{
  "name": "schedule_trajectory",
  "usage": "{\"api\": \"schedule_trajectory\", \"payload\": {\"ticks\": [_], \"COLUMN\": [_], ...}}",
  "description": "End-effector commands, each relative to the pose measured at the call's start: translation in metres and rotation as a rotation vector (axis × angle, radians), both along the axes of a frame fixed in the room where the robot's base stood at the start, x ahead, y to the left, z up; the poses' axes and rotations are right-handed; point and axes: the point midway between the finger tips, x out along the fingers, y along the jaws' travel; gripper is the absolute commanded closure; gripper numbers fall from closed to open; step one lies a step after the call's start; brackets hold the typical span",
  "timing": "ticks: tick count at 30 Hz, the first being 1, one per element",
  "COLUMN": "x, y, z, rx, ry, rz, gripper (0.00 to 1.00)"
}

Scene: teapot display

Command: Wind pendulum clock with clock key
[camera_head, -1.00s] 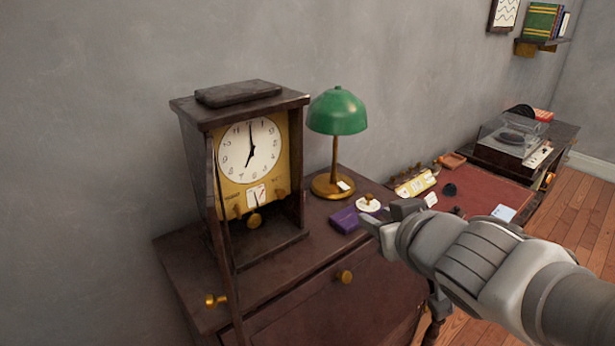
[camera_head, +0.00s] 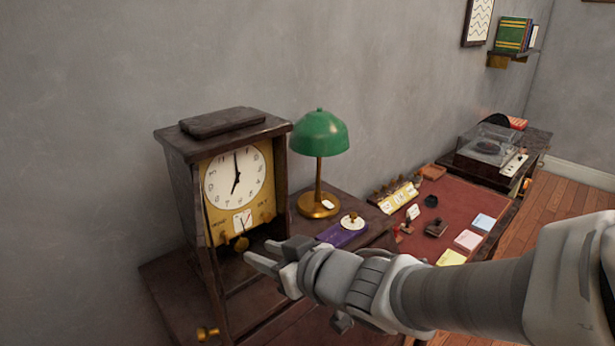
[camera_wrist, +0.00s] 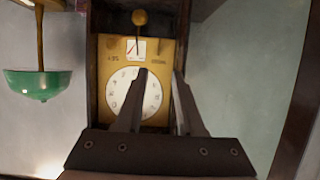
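The pendulum clock (camera_head: 228,200) stands upright on the dark cabinet, with a white dial (camera_head: 233,178), a gold plate and a gold pendulum bob (camera_head: 241,243). The clock front shows open. In the wrist view the clock dial (camera_wrist: 128,96) appears upside down, partly behind my fingers. My gripper (camera_head: 258,256) is just in front of the clock's lower right side. In the wrist view my gripper (camera_wrist: 160,76) has its two fingers apart, with nothing seen between them. I cannot make out a clock key in any view.
A green lamp (camera_head: 320,135) stands right of the clock. A purple box (camera_head: 342,235) and a white disc with a gold knob (camera_head: 352,221) lie by its base. Further right are a red desk top (camera_head: 460,200) with small items and a record player (camera_head: 490,150).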

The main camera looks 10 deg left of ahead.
Motion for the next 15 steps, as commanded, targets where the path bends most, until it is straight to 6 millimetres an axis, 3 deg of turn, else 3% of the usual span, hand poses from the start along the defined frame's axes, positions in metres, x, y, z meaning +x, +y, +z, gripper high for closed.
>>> {"api": "schedule_trajectory", "payload": {"ticks": [8, 15], "x": [0.013, 0.035], "y": [0.016, 0.043], "z": [-0.007, -0.025], "rx": [-0.003, -0.004], "ry": [0.003, 0.000], "rz": [-0.002, -0.002], "gripper": [0.62, 0.62]}}
